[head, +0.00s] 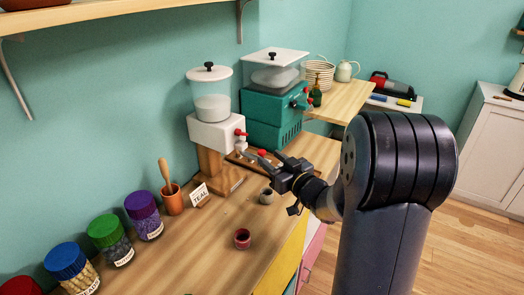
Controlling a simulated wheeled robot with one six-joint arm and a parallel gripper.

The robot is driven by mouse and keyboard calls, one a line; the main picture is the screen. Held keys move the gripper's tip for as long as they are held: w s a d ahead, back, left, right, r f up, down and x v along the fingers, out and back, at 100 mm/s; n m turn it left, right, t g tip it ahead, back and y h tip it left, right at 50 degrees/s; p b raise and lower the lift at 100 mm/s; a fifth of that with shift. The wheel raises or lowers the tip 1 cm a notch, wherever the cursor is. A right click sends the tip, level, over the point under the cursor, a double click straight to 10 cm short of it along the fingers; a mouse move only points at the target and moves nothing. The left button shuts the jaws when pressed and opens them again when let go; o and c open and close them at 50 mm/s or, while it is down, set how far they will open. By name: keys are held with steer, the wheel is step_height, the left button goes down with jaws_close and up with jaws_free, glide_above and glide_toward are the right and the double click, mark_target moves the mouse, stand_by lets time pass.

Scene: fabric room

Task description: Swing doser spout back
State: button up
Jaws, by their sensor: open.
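The white doser (213,132) stands on a wooden stand against the teal wall, with a clear lidded hopper on top. A red knob (240,132) is on its right side, and a small pale spout (241,145) shows below it. My gripper (260,160) is open, with its fingers pointing left toward the spout. A red tip (262,153) shows by the fingers, and I cannot tell which part it belongs to. Whether the fingers touch the spout cannot be told from this view.
A teal machine (268,108) stands close behind the doser. A small grey cup (266,196) and a dark red cup (242,238) sit on the wooden counter. A TEAL card (199,194), a pestle in a cup (172,202) and several lidded jars line the left.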

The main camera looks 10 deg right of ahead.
mark_target(264, 153)
steer(key=x, duration=0.5)
steer(key=shift+w+a, duration=0.1)
steer(key=shift+w, duration=0.1)
steer(key=shift+c, duration=0.4)
jaws_close()
